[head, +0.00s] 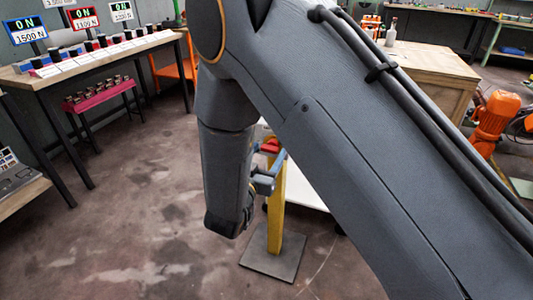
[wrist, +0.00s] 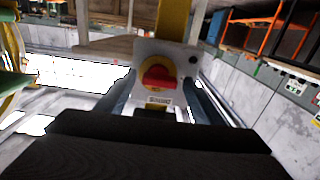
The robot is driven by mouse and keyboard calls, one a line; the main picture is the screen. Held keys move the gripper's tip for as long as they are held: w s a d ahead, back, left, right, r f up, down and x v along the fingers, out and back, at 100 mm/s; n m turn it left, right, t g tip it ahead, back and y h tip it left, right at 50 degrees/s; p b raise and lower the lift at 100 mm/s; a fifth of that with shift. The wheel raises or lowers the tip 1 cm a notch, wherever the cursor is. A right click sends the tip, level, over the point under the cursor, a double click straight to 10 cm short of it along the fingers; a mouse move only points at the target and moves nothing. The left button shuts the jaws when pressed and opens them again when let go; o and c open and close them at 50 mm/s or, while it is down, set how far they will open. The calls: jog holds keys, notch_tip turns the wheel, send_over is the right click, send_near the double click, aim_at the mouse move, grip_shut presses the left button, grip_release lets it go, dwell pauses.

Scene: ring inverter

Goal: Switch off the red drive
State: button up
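A red rotary knob (wrist: 158,78) on a yellow disc sits on a pale switch box (wrist: 180,57) in the wrist view, in front of a yellow post. The knob looks turned sideways. A label with unreadable text is below it. My gripper (wrist: 163,86) is open, with a blue-grey finger on each side of the box; contact cannot be told. In the head view my gripper (head: 270,172) is beside the yellow post (head: 275,210), partly hidden by my arm. A red-framed display (head: 83,18) at upper left reads ON and about 1100 N.
A blue-framed display (head: 25,31) and a black-framed display (head: 121,11) also read ON. A bench (head: 100,54) below them holds a row of small switch units. A pink rack (head: 99,97) stands under it. A wooden crate (head: 425,80) is behind my arm.

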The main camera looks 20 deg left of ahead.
jog(key=shift+s, duration=0.1)
jog(key=s, duration=0.7)
jog(key=shift+s+a, duration=0.3)
